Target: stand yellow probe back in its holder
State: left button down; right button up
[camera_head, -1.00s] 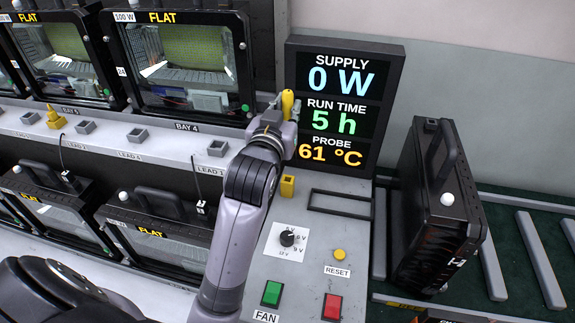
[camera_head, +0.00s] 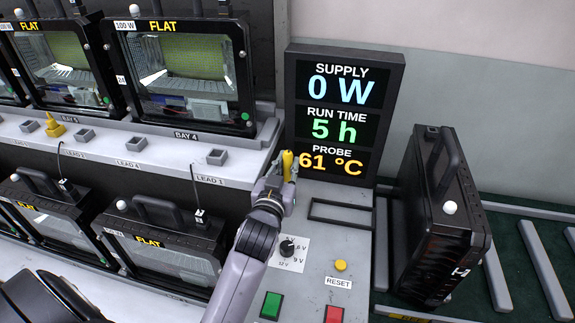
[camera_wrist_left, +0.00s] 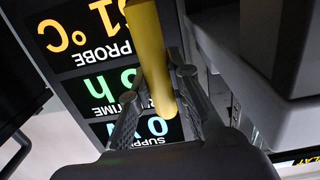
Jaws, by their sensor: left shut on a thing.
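The yellow probe (camera_head: 288,163) is held upright in my left gripper (camera_head: 284,178), in front of the lower left part of the display. The left gripper is shut on it. In the left wrist view the yellow probe (camera_wrist_left: 150,55) runs between the two grey fingers (camera_wrist_left: 158,90), with the display behind. The probe's holder cannot be made out now; my gripper and wrist cover the area below the probe. My right gripper is not in view.
The display (camera_head: 345,57) stands behind the control panel with its knob (camera_head: 287,248), green button (camera_head: 271,305) and red button (camera_head: 333,314). An empty rectangular frame (camera_head: 342,203) lies right of the gripper. A black housing (camera_head: 440,220) stands further right. Lamp housings (camera_head: 180,70) fill the left.

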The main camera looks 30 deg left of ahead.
pick_arm(q)
jog(key=shift+f, duration=0.1)
jog(key=c, duration=1.5)
grip_release()
